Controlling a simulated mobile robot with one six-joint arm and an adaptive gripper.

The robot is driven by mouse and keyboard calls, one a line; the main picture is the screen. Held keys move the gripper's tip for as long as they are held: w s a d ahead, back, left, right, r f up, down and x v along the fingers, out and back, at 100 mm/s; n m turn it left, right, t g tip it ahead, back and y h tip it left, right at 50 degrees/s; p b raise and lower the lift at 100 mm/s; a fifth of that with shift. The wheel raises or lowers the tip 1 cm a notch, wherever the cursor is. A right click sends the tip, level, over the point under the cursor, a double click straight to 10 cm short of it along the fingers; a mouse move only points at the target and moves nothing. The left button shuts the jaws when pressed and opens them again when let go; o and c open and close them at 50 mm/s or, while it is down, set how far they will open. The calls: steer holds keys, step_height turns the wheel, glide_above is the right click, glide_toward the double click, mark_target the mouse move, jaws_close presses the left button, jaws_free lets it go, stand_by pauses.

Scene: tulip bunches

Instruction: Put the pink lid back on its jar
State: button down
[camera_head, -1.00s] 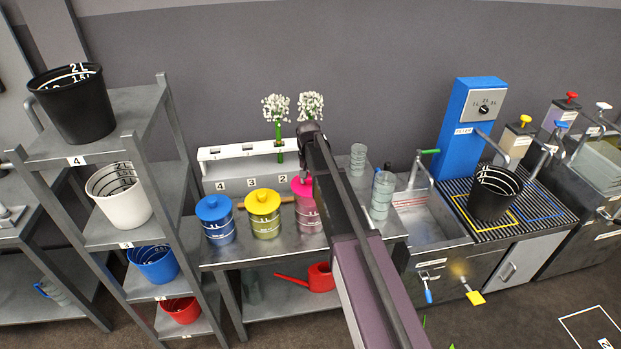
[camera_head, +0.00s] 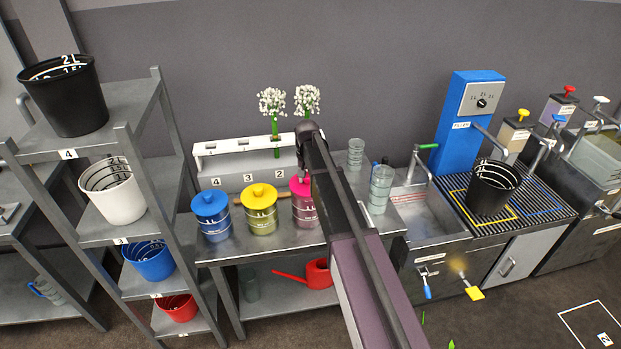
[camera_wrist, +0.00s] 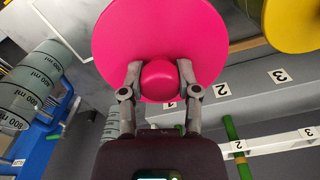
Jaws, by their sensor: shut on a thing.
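The pink lid (camera_head: 301,187) is over the top of its clear jar (camera_head: 304,211), the rightmost of three jars on the metal table. I cannot tell whether the lid touches the rim. My gripper (camera_head: 304,175) is above it, partly hidden by my arm. In the wrist view the pink lid (camera_wrist: 155,30) fills the upper middle, and my gripper (camera_wrist: 158,75) is shut on its round knob. The lid hides the jar there, and my arm covers the jar's right side in the head view.
A jar with a yellow lid (camera_head: 260,192) stands just left, then one with a blue lid (camera_head: 209,203). A white numbered rack (camera_head: 240,169) with white flowers stands behind. Clear beakers (camera_head: 380,190) stand to the right.

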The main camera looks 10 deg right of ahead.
steer(key=shift+f+b, duration=0.95)
steer(key=shift+f, duration=0.2)
steer(key=shift+c, duration=1.3)
jaws_free()
steer(key=shift+r+p, duration=3)
steer(key=shift+s, duration=0.1)
steer(key=s+d+n, duration=0.1)
steer(key=s+n, duration=0.2)
steer(key=s, duration=2.6)
steer(key=shift+n, duration=0.3)
